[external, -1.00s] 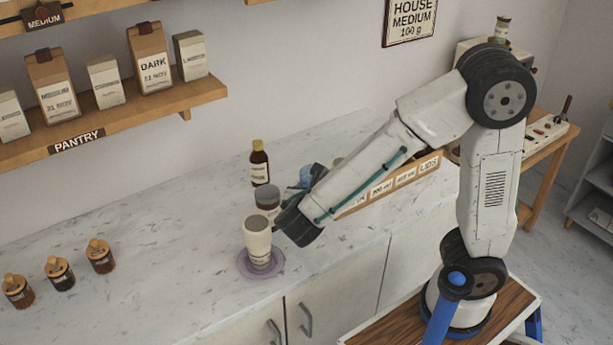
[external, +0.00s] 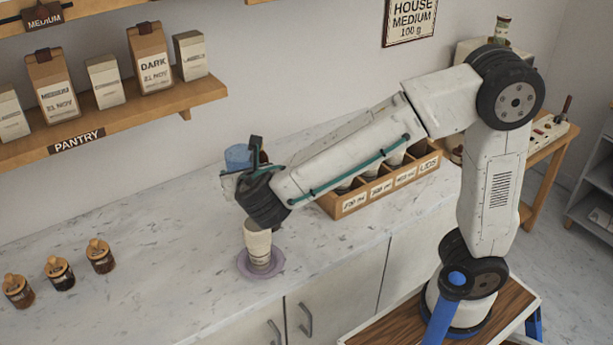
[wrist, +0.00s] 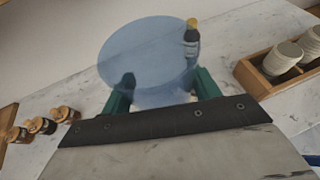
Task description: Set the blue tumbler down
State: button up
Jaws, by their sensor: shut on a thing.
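The blue tumbler (external: 238,157) is held up above the counter in the external view. My gripper (external: 246,174) is shut on it, with the wrist above and behind the cream cup on the saucer. In the wrist view the tumbler (wrist: 148,55) is a translucent blue round shape between the two teal fingers of my gripper (wrist: 163,88). The tumbler's lower part is largely hidden by the gripper and wrist.
A cream cup (external: 258,247) stands on a purple saucer (external: 245,269) below my wrist. Several small jars (external: 60,275) stand at the left. A wooden organizer (external: 355,203) is at the right. A dark bottle (wrist: 191,42) stands behind the tumbler. The counter (external: 170,245) between jars and saucer is clear.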

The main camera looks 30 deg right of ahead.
jog(key=s+a+n+y, duration=0.1)
jog(key=a+n+y, duration=0.45)
jog(key=a, duration=0.95)
notch_tip(320, 180, down, 15)
jog(key=w+a, duration=0.3)
jog(key=w, duration=0.1)
jog(key=w+a+f, duration=0.1)
jog(key=w+a, duration=0.2)
jog(key=w, duration=0.1)
jog(key=w+a+f, duration=0.1)
jog(key=w+a, duration=0.2)
jog(key=w, duration=0.1)
jog(key=shift+w+f, duration=0.2)
jog(key=shift+w, duration=0.2)
jog(key=shift+f, duration=1.75)
jog(key=shift+f, duration=0.1)
jog(key=o, duration=0.9)
jog(key=shift+f, duration=0.1)
jog(key=shift+o, duration=1)
